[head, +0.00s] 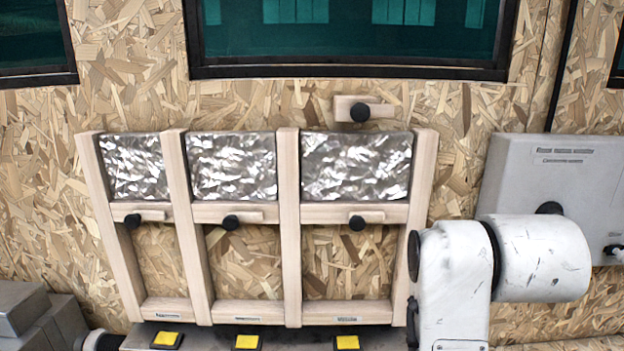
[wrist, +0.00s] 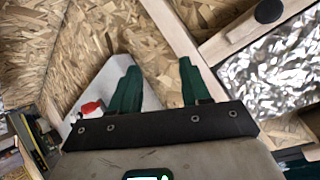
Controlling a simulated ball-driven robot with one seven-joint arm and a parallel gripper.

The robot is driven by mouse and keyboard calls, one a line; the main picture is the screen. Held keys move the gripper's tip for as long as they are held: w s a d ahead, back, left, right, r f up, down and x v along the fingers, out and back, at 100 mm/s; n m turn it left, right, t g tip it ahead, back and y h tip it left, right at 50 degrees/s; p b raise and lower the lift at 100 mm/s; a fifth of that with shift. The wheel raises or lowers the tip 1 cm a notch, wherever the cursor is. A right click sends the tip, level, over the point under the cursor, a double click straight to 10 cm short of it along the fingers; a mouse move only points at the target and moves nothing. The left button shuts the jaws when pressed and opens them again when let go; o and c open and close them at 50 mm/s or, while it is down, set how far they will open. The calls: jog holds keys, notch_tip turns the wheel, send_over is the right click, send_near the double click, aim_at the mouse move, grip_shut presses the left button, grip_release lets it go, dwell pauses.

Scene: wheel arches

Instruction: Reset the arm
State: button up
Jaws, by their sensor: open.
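My arm (head: 460,275) shows as white links at the lower right of the head view, in front of the right side of the wooden frame. My gripper (wrist: 156,85) is in the wrist view, with two dark green fingers spread apart and nothing between them. Chipboard wall shows beyond the fingertips. The gripper itself is not visible in the head view.
A wooden frame (head: 288,240) with silver foil panels (head: 356,165) and black knobs (head: 357,223) stands against the chipboard wall. A grey box (head: 510,175) is at the right. Yellow-topped pads (head: 247,342) lie along the bottom. A red and white object (wrist: 92,109) is left of the fingers.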

jog(key=s+d+f+n+g, duration=0.25)
jog(key=s+f, duration=0.55)
jog(key=f, duration=0.5)
jog(key=s+d+f+n+g, duration=0.3)
jog(key=s+f, duration=0.4)
jog(key=f, duration=0.7)
jog(key=s+f+g, duration=0.1)
jog(key=s+f, duration=0.3)
jog(key=s, duration=0.3)
jog(key=s+f+n+g+y, duration=0.1)
jog(key=s+f+g, duration=0.1)
jog(key=s+f, duration=0.2)
jog(key=s+f+g, duration=0.1)
jog(key=s+f, duration=0.3)
jog(key=s, duration=0.7)
jog(key=shift+d+f+y+b, duration=0.25)
jog(key=shift+f+y+b, duration=0.05)
jog(key=shift+f, duration=0.05)
